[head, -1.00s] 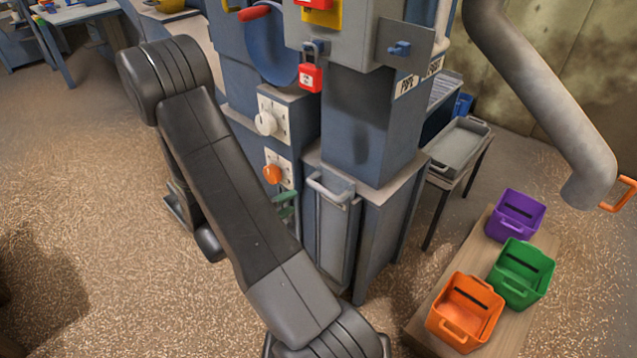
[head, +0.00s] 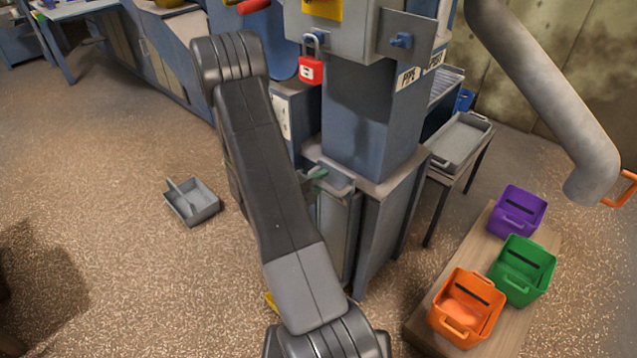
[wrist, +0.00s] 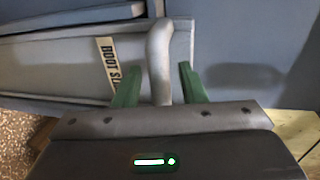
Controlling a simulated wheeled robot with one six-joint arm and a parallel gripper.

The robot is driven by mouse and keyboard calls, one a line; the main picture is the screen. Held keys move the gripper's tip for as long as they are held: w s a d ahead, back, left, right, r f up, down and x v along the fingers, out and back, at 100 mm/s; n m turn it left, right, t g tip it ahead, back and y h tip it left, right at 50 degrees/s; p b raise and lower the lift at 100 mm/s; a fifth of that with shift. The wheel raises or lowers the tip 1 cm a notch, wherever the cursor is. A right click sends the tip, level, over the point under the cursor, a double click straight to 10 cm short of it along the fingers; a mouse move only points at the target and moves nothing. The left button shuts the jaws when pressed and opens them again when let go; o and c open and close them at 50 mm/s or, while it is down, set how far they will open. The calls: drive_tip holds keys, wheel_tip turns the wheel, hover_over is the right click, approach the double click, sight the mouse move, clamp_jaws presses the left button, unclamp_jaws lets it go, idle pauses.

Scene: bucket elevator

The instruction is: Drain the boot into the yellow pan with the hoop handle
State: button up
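The boot slide (head: 338,240) is a grey panel low on the blue machine. In the wrist view the slide panel (wrist: 60,68) carries a partly covered label reading "BOOT S". Its pale grey handle (wrist: 160,50) stands between the green fingers of my gripper (wrist: 158,68), with gaps visible beside it, so the gripper looks open around the handle. In the head view my gripper (head: 318,176) is mostly hidden, with a green finger showing at the panel's top. A yellow sliver (head: 271,302) shows beside my arm on the floor; I cannot tell whether it is the yellow pan.
A grey pan (head: 192,203) with a straight divider-like handle lies on the floor at left. Orange (head: 466,308), green (head: 522,271) and purple (head: 516,211) bins stand on a bench at right. A red padlock (head: 312,68) hangs on the machine.

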clamp_jaws()
wheel_tip(320, 180, up, 8)
drive_tip(key=shift+f+p, duration=0.15)
drive_tip(key=shift+p, duration=0.9)
unclamp_jaws()
drive_tip(key=shift+s, duration=0.1)
drive_tip(key=v, duration=1.3)
drive_tip(key=shift+s+a+p, duration=0.25)
drive_tip(key=shift+p, duration=0.15)
